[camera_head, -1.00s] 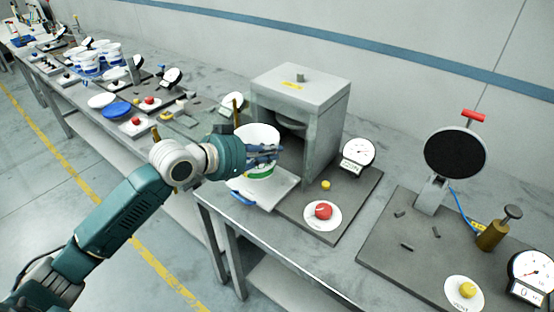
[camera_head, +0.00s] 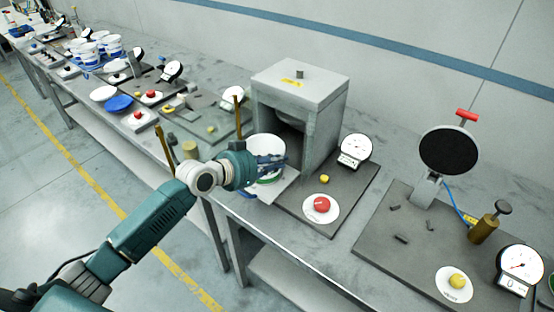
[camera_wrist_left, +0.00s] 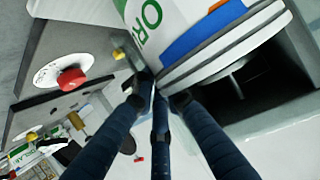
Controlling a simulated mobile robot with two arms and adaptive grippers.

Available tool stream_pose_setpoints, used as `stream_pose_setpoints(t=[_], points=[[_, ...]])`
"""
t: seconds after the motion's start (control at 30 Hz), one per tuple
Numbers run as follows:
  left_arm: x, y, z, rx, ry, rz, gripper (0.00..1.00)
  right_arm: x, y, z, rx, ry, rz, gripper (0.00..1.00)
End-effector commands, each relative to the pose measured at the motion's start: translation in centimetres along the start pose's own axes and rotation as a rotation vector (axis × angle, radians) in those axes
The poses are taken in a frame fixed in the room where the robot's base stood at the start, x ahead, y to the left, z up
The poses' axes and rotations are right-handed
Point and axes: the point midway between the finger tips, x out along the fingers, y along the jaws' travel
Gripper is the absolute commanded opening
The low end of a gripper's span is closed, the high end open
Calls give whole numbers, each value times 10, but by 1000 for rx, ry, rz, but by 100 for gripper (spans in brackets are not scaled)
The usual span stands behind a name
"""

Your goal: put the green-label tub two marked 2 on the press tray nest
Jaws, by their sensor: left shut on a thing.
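The white tub (camera_head: 264,143) with a green band low on its side is in my left gripper (camera_head: 270,165), upright at the press tray (camera_head: 284,188) in front of the press opening. I cannot tell whether its base touches the tray. In the left wrist view the tub (camera_wrist_left: 165,18) shows green lettering and a blue and orange band, close beyond the dark fingers (camera_wrist_left: 160,95). A number 2 cannot be read. The nest is hidden under the tub. My right gripper is not in view.
The grey press (camera_head: 300,85) stands right behind the tub. A red button (camera_head: 322,204) and a dial gauge (camera_head: 355,149) are to its right. Another station with a round black disc (camera_head: 449,150) is farther right. Blue-and-white tubs (camera_head: 112,45) stand far left.

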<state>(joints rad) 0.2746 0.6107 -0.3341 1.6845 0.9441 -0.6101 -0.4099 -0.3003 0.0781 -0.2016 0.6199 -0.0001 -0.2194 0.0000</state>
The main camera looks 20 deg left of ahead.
Motion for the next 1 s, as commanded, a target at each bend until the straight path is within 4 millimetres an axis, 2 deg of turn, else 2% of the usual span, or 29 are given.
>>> stream_pose_setpoints(t=[0.03,0.07,0.13,0.43,0.57,1.0], points=[[0,0,1,0,0,0,0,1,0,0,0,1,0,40],[0,0,0,0,0,0,18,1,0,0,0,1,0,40],[0,0,0,0,0,0,32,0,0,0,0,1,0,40],[-1,0,0,0,0,0,32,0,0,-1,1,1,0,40],[-11,-2,1,1,0,-2,32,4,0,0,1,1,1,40],[-96,0,4,4,-4,0,32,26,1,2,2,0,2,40]])
